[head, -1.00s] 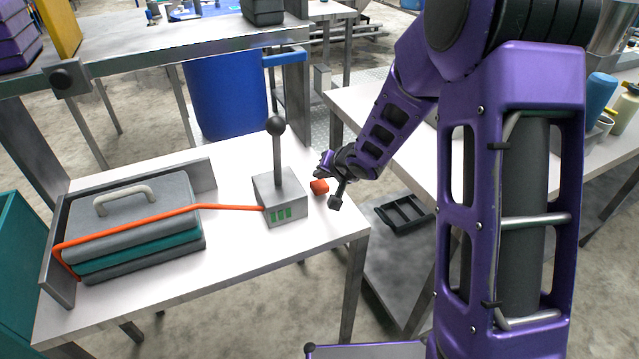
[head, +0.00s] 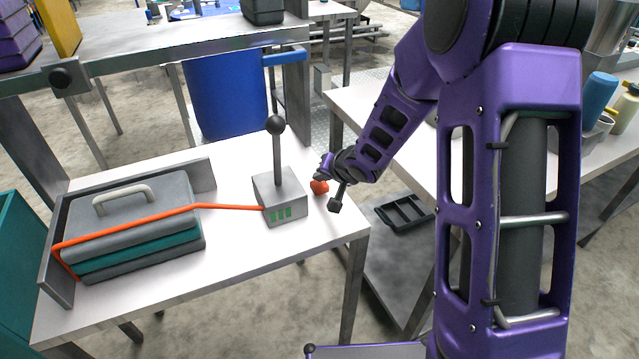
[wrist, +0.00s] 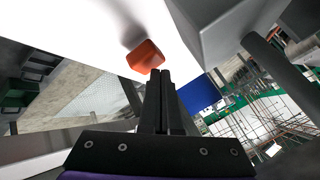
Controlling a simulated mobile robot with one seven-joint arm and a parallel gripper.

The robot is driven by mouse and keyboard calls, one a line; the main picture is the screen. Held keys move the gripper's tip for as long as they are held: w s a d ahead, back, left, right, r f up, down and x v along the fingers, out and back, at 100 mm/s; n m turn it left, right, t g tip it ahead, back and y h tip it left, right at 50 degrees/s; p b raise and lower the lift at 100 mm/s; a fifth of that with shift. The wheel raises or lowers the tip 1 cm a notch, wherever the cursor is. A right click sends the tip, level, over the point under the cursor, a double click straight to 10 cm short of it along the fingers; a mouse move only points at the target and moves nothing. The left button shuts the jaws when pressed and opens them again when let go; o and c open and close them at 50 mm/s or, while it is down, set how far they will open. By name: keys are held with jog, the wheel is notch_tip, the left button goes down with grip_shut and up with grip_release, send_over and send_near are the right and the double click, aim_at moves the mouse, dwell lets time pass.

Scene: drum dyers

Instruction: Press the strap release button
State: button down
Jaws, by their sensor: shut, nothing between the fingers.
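A grey metal box (head: 280,198) with a ball-topped lever and green marks stands on the white table. An orange-red button block (head: 319,187) is just to its right, and it also shows in the wrist view (wrist: 145,57). My gripper (head: 319,178) is right at the block, overlapping its top edge in the head view. In the wrist view the shut, empty fingertips (wrist: 159,73) lie close beside the block; I cannot tell whether they touch. An orange strap (head: 150,220) runs from the box over a grey and teal stack (head: 140,240) with a handle.
A low metal wall (head: 205,175) stands behind the stack. A blue barrel (head: 225,95) is beyond the table. A second white table (head: 350,105) is behind my arm, with a black tray (head: 405,215) on a low shelf below. The table front is clear.

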aim_at(321, 187)
jog(key=shift+f, duration=0.65)
dwell(0.8)
jog(key=shift+r, duration=0.15)
jog(key=shift+r+p, duration=0.9)
jog(key=shift+p, duration=0.15)
jog(key=shift+r, duration=0.1)
notch_tip(321, 187, up, 5)
jog(key=p, duration=0.5)
